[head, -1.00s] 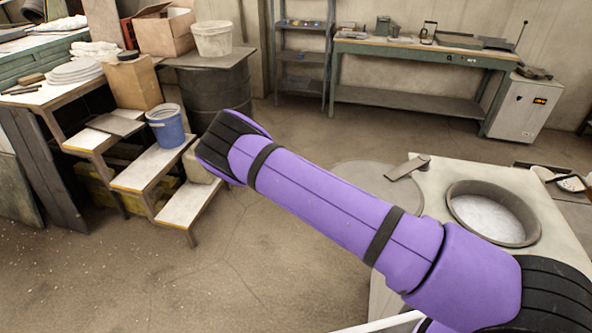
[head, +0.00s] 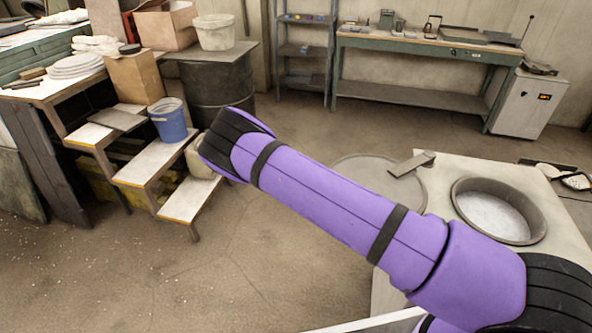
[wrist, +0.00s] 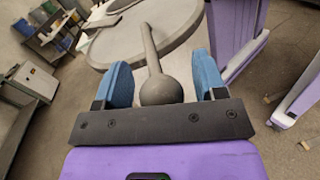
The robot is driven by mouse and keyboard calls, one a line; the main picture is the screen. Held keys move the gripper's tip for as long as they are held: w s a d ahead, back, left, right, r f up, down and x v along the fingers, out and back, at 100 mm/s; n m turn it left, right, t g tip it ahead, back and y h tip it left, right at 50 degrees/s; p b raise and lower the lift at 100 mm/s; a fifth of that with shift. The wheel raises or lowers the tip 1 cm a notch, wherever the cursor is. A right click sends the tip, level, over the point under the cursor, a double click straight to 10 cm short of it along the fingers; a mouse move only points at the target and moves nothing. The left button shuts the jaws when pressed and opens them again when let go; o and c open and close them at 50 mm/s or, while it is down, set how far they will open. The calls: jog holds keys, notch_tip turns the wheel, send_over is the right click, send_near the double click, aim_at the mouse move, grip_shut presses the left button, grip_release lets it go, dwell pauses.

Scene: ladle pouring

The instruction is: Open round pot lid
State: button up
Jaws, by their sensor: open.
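The round grey lid (head: 350,172) lies flat at the left edge of a pale worktop, partly hidden behind my purple arm. A flat bracket (head: 411,163) joins it to the worktop side. In the wrist view the lid (wrist: 110,48) is at the top, with a dark rod handle ending in a ball (wrist: 160,89). My gripper (wrist: 162,76) is open, its two blue fingers on either side of the handle with gaps visible. Whether the ball lies fully between the fingers in depth I cannot tell. The gripper is hidden in the head view.
A round open well (head: 497,211) with a pale inside is set in the worktop at right. Stepped shelves with a blue bucket (head: 168,120) stand at left. A workbench (head: 430,45) and white cabinet (head: 527,103) are at the back. The middle floor is clear.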

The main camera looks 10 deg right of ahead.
notch_tip(320, 180, up, 4)
jog(key=shift+f, duration=0.25)
jog(key=s+d+r, duration=0.1)
jog(key=s+d, duration=0.1)
jog(key=s, duration=1.4)
jog(key=shift+d+r, duration=0.15)
jog(key=shift+r, duration=0.05)
jog(key=shift+w, duration=0.1)
jog(key=shift+c, duration=0.4)
